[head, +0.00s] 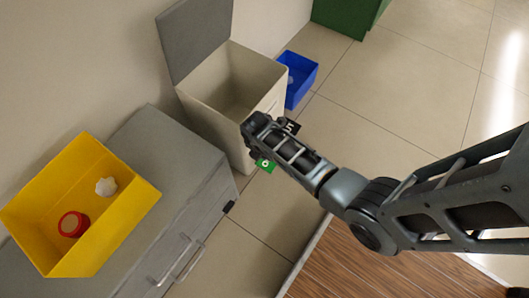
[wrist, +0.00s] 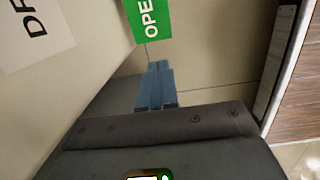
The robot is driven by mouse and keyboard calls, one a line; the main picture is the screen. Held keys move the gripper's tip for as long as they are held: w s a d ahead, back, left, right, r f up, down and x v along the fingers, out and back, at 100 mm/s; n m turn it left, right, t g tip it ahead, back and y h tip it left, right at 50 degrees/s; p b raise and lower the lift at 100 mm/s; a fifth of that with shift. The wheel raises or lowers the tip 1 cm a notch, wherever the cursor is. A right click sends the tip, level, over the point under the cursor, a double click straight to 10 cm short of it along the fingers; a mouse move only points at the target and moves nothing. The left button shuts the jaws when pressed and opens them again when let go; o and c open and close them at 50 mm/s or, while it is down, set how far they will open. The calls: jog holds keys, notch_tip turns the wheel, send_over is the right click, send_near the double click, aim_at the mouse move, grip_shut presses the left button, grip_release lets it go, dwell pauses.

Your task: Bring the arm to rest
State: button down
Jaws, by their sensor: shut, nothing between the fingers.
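My arm reaches in from the right in the head view, and my gripper (head: 252,128) hangs in front of the beige bin's near right side. In the wrist view my gripper (wrist: 158,72) shows as two blue fingers side by side, shut with nothing between them. Any gap between the gripper and the bin is hard to judge. A green label (wrist: 150,18) reading "OPE", cut off at the frame's edge, is beyond the fingertips; a green label (head: 265,165) also shows just below the gripper in the head view.
The beige bin (head: 190,98) stands open, its grey lid (head: 193,35) raised. A yellow box (head: 25,215) on the grey cabinet (head: 160,150) holds a red round item (head: 74,224) and a white lump (head: 106,187). A blue bin (head: 302,88) stands behind. Tiled floor (head: 400,85) is clear.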

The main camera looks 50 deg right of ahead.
dwell(0.5)
jog(key=s+a+r+m+t, duration=0.4)
jog(key=s+r, duration=0.1)
jog(key=s, duration=0.3)
jog(key=s+a+r+m+t, duration=0.3)
jog(key=s+a+r+m, duration=0.15)
jog(key=s, duration=0.25)
jog(key=s+a+r+m+t+p, duration=0.1)
jog(key=r+p, duration=0.5)
jog(key=r, duration=1)
jog(key=s+a+r+m+t+y+p, duration=0.1)
jog(key=s+r+m+t+p, duration=0.3)
jog(key=r, duration=1.3)
jog(key=s+a+r+m+t+p, duration=0.1)
jog(key=s+r+m+p, duration=0.3)
jog(key=r, duration=1.2)
jog(key=m+t+p, duration=0.1)
jog(key=p, duration=0.3)
jog(key=shift+s+a+r+t+y, duration=0.2)
jog(key=shift+s+a+t+y, duration=0.05)
jog(key=shift+s+t+y, duration=0.15)
